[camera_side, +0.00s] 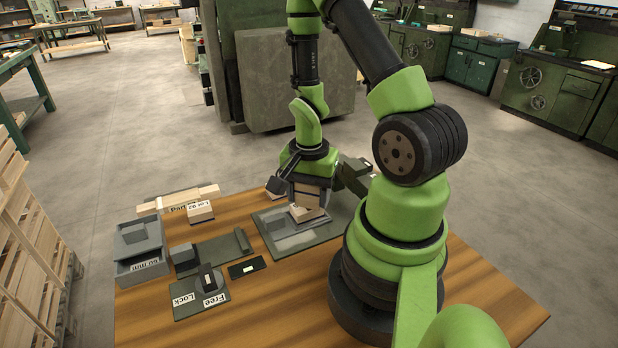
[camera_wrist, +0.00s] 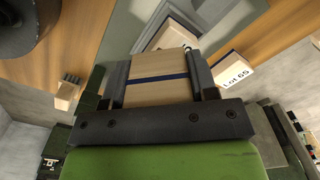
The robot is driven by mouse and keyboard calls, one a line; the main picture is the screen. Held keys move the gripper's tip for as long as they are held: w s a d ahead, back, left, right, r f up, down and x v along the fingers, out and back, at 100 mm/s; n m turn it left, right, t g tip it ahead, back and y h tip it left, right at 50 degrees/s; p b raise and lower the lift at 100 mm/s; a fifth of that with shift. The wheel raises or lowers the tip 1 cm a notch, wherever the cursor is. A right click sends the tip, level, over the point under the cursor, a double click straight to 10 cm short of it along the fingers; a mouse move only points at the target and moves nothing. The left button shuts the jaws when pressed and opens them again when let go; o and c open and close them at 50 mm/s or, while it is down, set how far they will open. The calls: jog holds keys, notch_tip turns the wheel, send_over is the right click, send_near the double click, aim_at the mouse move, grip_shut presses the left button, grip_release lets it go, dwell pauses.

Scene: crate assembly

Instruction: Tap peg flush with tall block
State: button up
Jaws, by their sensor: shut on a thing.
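My gripper (camera_side: 309,190) is shut on a tall pale wooden block with a dark blue line across it. In the wrist view, this tall block (camera_wrist: 157,72) sits between the two dark fingers (camera_wrist: 160,85). Another pale wooden piece (camera_side: 305,214) lies right below it in the side view, and it shows beyond the held block in the wrist view (camera_wrist: 172,34). I cannot tell whether the two touch. They are over a grey fixture plate (camera_side: 275,223). I cannot make out the peg clearly; it may be hidden by the block or fingers.
A block labelled "Lot 65" (camera_wrist: 236,70) is close to the right finger. At left are a grey bin (camera_side: 142,268), a Lock/Free lever plate (camera_side: 203,300), a "Lot 92" block (camera_side: 200,211) and a small dark panel (camera_side: 247,267). The front of the wooden table (camera_side: 270,320) is clear.

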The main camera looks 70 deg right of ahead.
jog(key=shift+f, duration=0.85)
jog(key=shift+r, duration=0.6)
jog(key=shift+c, duration=0.3)
jog(key=shift+r, duration=3.1)
